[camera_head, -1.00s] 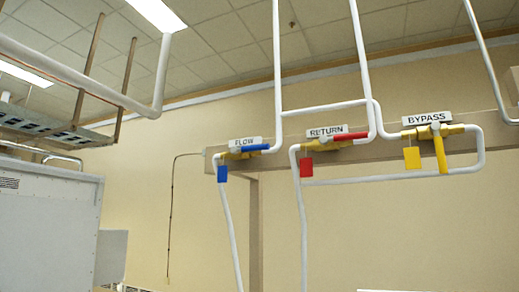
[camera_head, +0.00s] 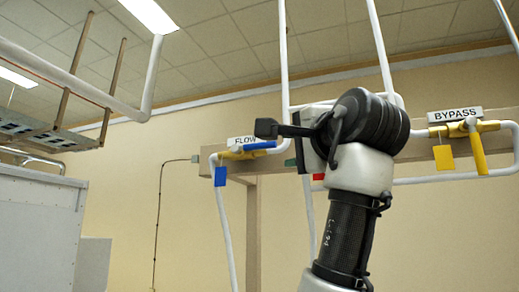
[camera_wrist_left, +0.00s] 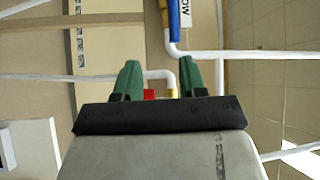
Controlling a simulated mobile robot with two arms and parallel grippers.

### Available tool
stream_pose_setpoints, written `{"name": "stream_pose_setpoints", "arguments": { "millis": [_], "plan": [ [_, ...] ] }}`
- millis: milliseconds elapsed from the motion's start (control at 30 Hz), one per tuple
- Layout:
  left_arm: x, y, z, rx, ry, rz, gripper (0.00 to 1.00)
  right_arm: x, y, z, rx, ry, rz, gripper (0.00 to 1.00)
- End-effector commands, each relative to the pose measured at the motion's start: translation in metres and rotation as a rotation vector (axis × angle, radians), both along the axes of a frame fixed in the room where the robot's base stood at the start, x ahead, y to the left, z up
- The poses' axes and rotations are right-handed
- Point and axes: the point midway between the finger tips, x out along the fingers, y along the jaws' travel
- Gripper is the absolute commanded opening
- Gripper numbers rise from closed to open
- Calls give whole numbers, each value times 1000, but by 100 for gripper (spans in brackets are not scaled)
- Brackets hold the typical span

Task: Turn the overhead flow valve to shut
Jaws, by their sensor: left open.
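The flow valve has a yellow body (camera_head: 236,155) under a white FLOW label, with a blue lever handle (camera_head: 259,146) lying level along it and a blue tag (camera_head: 220,176) hanging below. My left gripper (camera_head: 289,162) is raised just right of the valve, apart from the handle; one green fingertip shows past its housing. In the left wrist view the two green fingers (camera_wrist_left: 160,70) stand apart with nothing held between them. There the blue handle (camera_wrist_left: 174,14) shows at the top edge, beyond the fingertips, partly cut off. My right gripper is not in view.
My left arm hides most of the return valve; a bit of red (camera_head: 318,177) shows. The bypass valve's yellow handle (camera_head: 478,153) hangs down at the right. White pipes (camera_head: 285,55) run up beside the gripper. A grey cabinet (camera_head: 38,230) stands at the left.

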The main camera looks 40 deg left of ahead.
Motion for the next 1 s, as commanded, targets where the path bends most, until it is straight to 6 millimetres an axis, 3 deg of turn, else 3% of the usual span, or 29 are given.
{"name": "stream_pose_setpoints", "arguments": {
  "millis": [33, 167, 700, 1000],
  "plan": [
    [-9, -1, 9, 7, -6, 11, 41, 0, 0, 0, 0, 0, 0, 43],
    [-13, 3, 18, 16, -5, 25, 41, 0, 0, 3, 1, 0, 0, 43],
    [33, 79, 31, 15, -7, 23, 41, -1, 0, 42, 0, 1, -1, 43],
    [40, 91, 31, 16, -9, 21, 41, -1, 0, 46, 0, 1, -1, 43]
  ]
}}
